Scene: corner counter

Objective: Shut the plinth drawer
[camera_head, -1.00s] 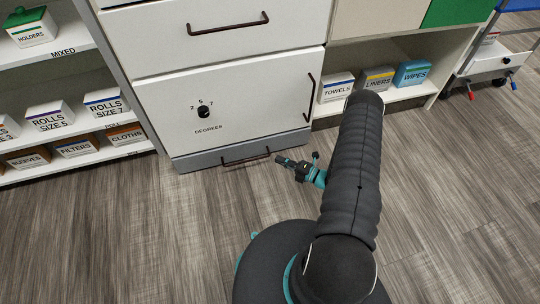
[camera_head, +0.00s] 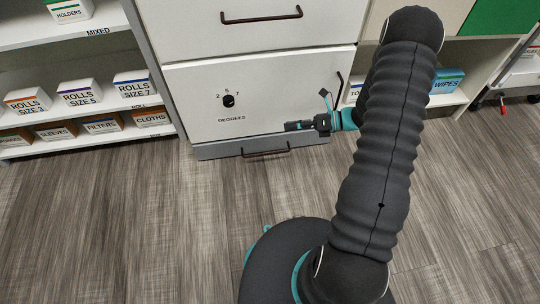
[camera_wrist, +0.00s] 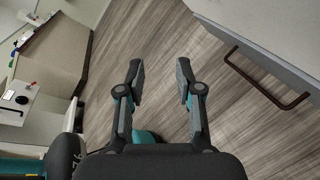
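The grey plinth drawer (camera_head: 222,151) is the low band at the foot of the white cabinet, with a dark bar handle (camera_head: 264,153). How far it stands out is hard to tell in the head view. In the wrist view, a pale grey front at the right, which looks like this drawer (camera_wrist: 250,38), carries a dark handle (camera_wrist: 262,82) over the floor. My gripper (camera_head: 292,126) shows in front of the lower white door, just above the drawer's right half in the picture. In the wrist view my gripper (camera_wrist: 159,75) is open, with only floor between its fingers.
Above the drawer is a white door with a dial (camera_head: 228,101) and an upright handle. Open shelves with labelled boxes (camera_head: 80,93) stand at the left, more boxes (camera_head: 446,80) at the right. A wheeled cart (camera_head: 512,80) is at the far right. The wooden floor in front is clear.

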